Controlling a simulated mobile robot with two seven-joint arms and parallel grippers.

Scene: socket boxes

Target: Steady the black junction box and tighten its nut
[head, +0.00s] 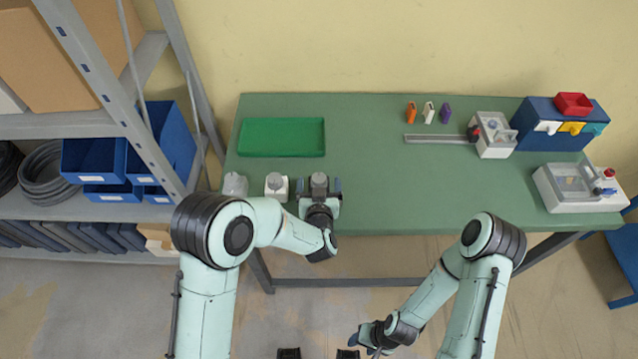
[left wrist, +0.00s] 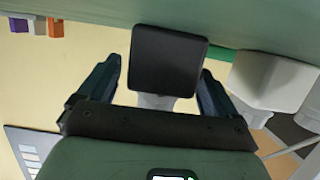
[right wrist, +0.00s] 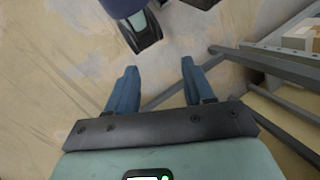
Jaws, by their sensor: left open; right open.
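The black junction box (left wrist: 168,58) sits near the table's front edge. In the left wrist view it lies between my left gripper's two spread fingers, with gaps at both sides. A pale grey nut (left wrist: 157,101) shows at its end in that view; in the head view a round grey nut (head: 319,179) tops it. My left gripper (head: 320,187) is open around the box, reaching in from the front edge. My right gripper (right wrist: 152,88) is open and empty. In the head view it is low, off the table, above the floor at the bottom centre.
A white box (head: 276,188) with a round top stands just left of the black one, and a translucent grey piece (head: 234,184) further left. A green tray (head: 281,152) lies behind. Fixtures and bins (head: 560,122) stand at the right. The table's middle is clear.

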